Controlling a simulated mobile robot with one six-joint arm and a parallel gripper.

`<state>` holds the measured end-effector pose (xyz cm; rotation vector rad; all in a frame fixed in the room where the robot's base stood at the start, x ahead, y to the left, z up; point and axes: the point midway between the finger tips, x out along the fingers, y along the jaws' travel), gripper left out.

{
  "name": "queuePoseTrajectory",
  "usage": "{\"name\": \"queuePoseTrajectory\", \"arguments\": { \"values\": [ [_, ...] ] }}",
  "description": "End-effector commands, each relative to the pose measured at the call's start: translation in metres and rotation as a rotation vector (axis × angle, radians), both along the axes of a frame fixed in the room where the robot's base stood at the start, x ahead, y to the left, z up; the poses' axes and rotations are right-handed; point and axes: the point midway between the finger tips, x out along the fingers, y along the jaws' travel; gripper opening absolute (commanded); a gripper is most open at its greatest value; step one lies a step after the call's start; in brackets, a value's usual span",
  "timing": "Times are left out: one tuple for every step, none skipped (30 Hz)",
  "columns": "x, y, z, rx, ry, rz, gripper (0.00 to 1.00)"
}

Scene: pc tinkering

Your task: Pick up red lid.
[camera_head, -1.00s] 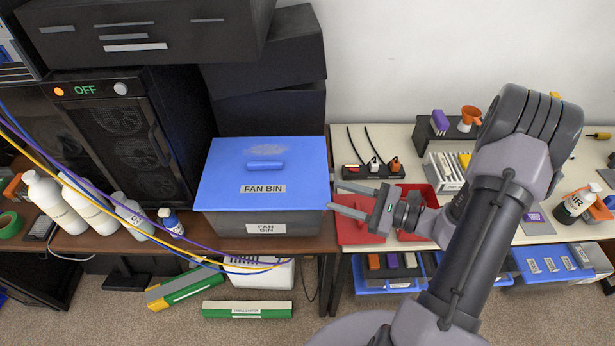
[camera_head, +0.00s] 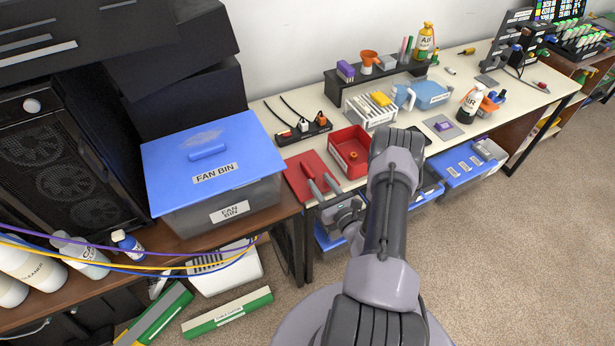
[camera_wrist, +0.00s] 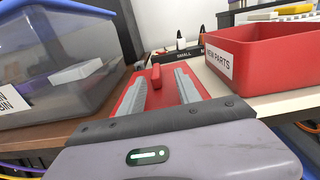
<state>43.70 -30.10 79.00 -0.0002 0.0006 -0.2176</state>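The red lid (camera_head: 293,180) lies flat near the left front corner of the light table, just left of the open red bin (camera_head: 358,135). In the wrist view the lid (camera_wrist: 162,99) shows below my fingers, with its raised red handle (camera_wrist: 156,77) between them near the tips. My gripper (camera_head: 315,170) is open and reaches over the lid from the front edge. In the wrist view my gripper (camera_wrist: 159,75) has clear gaps on both sides of the handle. Whether the fingers touch the lid cannot be told.
The grey fan bin with a blue lid (camera_head: 180,170) stands close on the left. A black power strip (camera_head: 303,132) lies behind the red lid. The red bin's wall (camera_wrist: 270,65) is close on the right. Blue drawers (camera_head: 458,165) hang under the table.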

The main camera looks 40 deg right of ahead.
Motion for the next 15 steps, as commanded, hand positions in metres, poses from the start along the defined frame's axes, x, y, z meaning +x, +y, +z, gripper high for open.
{"name": "queuePoseTrajectory", "arguments": {
  "values": [
    [0.008,0.001,-0.002,-0.001,-0.002,0.004,0.4],
    [0.015,0.001,-0.002,-0.003,-0.002,0.005,0.4],
    [0.024,0.002,-0.002,-0.004,-0.002,0.006,0.4],
    [0.03,0.002,-0.003,-0.003,-0.002,0.006,0.4],
    [0.036,0.002,-0.002,-0.003,-0.002,0.005,0.4],
    [0.042,-0.001,-0.001,-0.004,-0.002,0.004,0.4],
    [0.046,-0.001,-0.001,-0.004,-0.002,0.004,0.4],
    [0.049,-0.002,-0.001,-0.001,-0.001,0.003,0.4],
    [0.051,-0.003,0.0,0.0,-0.001,0.002,0.4],
    [0.052,-0.003,0.0,0.0,-0.001,0.002,0.4],
    [0.052,-0.004,0.0,0.001,0.0,0.001,0.4],
    [0.052,-0.004,0.001,0.001,0.0,0.001,0.4],
    [0.052,-0.004,0.001,0.001,0.0,0.001,0.4],
    [0.052,-0.004,0.001,0.001,0.0,0.001,0.4],
    [0.052,-0.004,0.001,0.001,0.0,0.001,0.4]
  ]
}}
